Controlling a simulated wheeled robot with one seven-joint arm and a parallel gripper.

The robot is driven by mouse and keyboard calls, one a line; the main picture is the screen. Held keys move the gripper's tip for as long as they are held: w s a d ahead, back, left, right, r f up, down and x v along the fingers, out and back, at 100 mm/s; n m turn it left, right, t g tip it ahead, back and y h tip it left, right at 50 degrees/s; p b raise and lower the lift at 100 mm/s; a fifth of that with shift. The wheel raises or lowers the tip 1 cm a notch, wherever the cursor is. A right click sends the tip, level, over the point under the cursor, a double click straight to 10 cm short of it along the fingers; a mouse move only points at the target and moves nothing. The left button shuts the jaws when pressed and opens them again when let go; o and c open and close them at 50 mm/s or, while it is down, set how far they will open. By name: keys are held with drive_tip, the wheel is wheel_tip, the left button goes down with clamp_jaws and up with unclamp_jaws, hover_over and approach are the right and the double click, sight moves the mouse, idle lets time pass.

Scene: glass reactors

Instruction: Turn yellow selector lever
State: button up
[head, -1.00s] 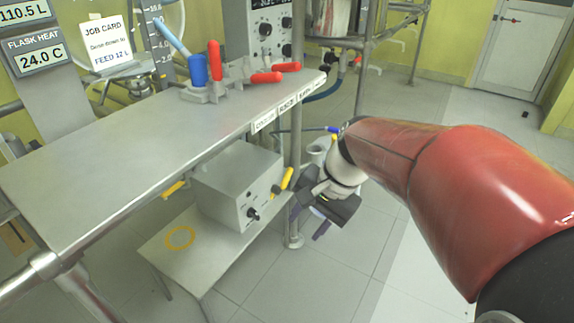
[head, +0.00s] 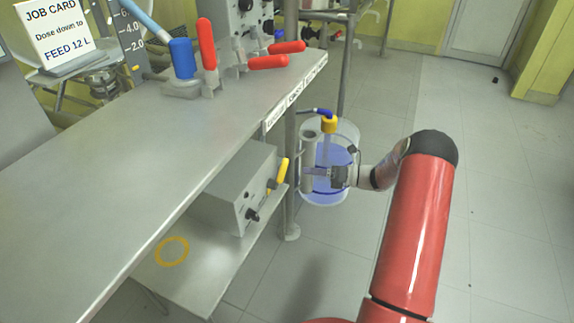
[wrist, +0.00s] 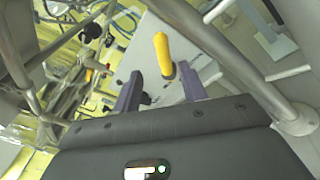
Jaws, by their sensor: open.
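The yellow selector lever (head: 279,173) stands tilted on the right side of a grey box (head: 236,190), which sits on the low shelf under the bench. My gripper (head: 308,172) is to the right of the lever, with its fingers pointing toward the box and a gap left between them in the head view. In the wrist view my gripper (wrist: 160,72) is open, and the yellow lever (wrist: 163,54) appears between and beyond the two fingers. I see no contact with it. How deep it lies between the fingers is hard to tell.
A clear bucket with blue liquid (head: 335,180) stands just behind my gripper. A bench post (head: 290,150) rises close to the lever. The steel bench top (head: 130,150) overhangs the box, with red-handled valves (head: 207,45) on it.

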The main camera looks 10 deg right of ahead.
drive_tip(key=x, duration=0.7)
drive_tip(key=shift+w+a, duration=0.2)
drive_tip(key=shift+w, duration=0.15)
drive_tip(key=shift+f, duration=0.15)
clamp_jaws()
